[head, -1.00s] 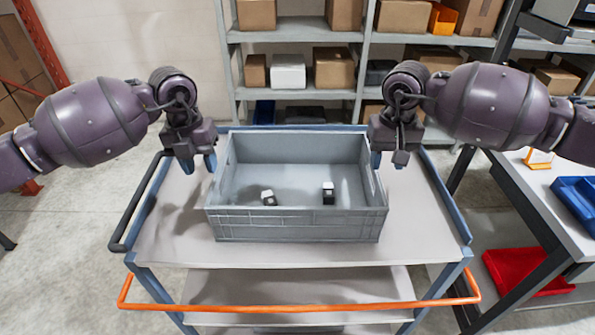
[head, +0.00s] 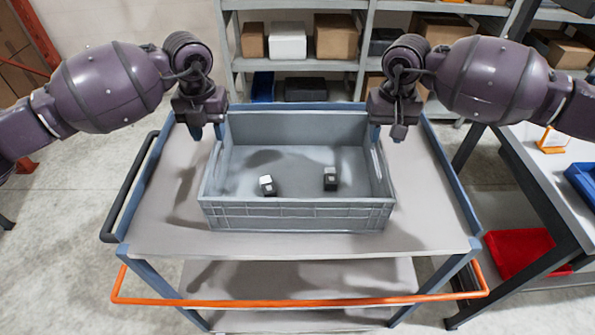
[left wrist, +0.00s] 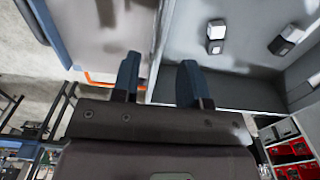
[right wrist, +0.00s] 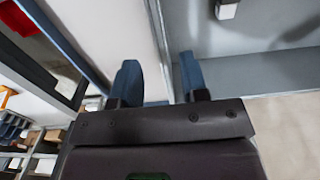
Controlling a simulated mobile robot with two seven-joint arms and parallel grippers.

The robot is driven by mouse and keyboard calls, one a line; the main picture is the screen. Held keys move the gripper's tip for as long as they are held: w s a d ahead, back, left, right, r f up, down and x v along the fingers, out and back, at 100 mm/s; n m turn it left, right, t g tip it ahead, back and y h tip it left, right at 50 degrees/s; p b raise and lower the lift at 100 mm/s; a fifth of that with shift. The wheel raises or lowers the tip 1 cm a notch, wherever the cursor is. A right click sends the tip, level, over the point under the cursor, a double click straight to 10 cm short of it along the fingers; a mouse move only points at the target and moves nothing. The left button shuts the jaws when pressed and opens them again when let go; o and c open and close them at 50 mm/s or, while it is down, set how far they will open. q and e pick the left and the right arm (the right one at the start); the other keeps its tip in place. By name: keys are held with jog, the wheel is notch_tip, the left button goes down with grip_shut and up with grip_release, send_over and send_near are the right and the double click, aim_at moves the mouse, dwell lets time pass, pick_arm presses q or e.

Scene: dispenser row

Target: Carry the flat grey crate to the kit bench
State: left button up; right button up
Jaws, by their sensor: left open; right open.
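The flat grey crate (head: 300,217) stands level on the top of a cart, with two small black-and-white items (head: 267,185) (head: 330,179) inside. My left gripper (head: 207,132) is open at the crate's left wall, towards its rear. In the left wrist view the wall's rim (left wrist: 161,38) runs between the two blue fingers (left wrist: 160,82). My right gripper (head: 387,132) is open at the right wall, towards its rear. In the right wrist view that rim (right wrist: 160,30) lies between its fingers (right wrist: 160,80). Neither gripper holds the crate.
The cart (head: 160,225) has blue edges, a black handle on the left and an orange bar (head: 300,300) in front. A bench (head: 545,180) with a blue bin stands at the right, a red bin (head: 520,252) below it. Shelves (head: 300,65) with boxes stand behind.

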aim_at(376, 165)
pick_arm(q)
notch_tip(376, 165, down, 9)
jog(key=shift+r, duration=0.2)
pick_arm(e)
notch_tip(376, 165, down, 9)
jog(key=shift+r, duration=0.2)
pick_arm(q)
grip_shut()
pick_arm(e)
grip_shut()
pick_arm(q)
jog(key=shift+r, duration=0.1)
